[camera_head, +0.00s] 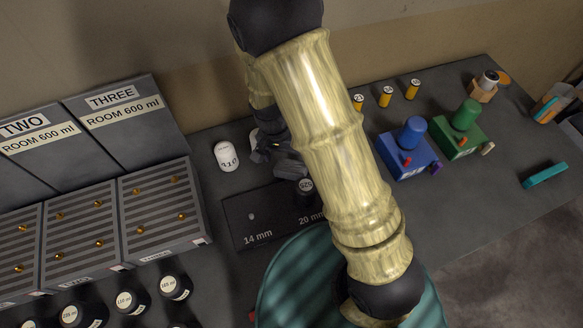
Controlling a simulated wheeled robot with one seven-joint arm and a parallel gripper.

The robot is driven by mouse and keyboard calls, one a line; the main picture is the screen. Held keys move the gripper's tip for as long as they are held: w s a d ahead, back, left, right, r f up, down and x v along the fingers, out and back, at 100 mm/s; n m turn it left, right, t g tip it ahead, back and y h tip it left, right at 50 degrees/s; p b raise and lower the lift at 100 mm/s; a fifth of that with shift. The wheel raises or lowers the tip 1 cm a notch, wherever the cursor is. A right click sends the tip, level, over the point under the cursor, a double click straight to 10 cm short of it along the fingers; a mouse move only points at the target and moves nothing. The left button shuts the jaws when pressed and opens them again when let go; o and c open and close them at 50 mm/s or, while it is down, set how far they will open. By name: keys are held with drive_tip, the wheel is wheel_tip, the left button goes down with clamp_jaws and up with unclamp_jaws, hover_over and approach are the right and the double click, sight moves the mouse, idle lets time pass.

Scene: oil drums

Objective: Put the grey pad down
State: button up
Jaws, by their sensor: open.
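My arm crosses the middle of the camera_head view and hides much of the bench behind it. My gripper (268,151) is small and dark, partly behind my arm, low over the bench beyond the dark plate. It is open. A small grey piece (290,168) shows just below and right of the gripper, near the plate's far edge. It may be the grey pad, but I cannot tell whether it touches the fingers or the plate. The dark plate (238,212) is marked 14 mm and 20 mm. A dark round weight or bottle (305,187) stands on its right part.
A white labelled bottle (227,156) stands left of the gripper. Grey slotted trays (160,215) fill the left, with black bottles (131,299) in front. A teal drum (290,285) is nearest. Blue (405,155) and green (458,136) blocks stand right; bench beyond them is partly clear.

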sight(290, 166)
drive_tip(key=shift+s+d+f+p, duration=0.1)
drive_tip(key=shift+d+f+p, duration=0.15)
drive_tip(key=shift+f, duration=0.7)
drive_tip(key=shift+s+d+f+p, duration=0.1)
drive_tip(key=shift+d+f+p, duration=0.15)
drive_tip(key=shift+f, duration=0.7)
drive_tip(key=shift+c, duration=0.4)
drive_tip(key=c, duration=0.9)
drive_tip(key=shift+r, duration=0.1)
wheel_tip(290, 166, up, 10)
drive_tip(key=shift+w+f+b, duration=0.1)
drive_tip(key=shift+b, duration=0.85)
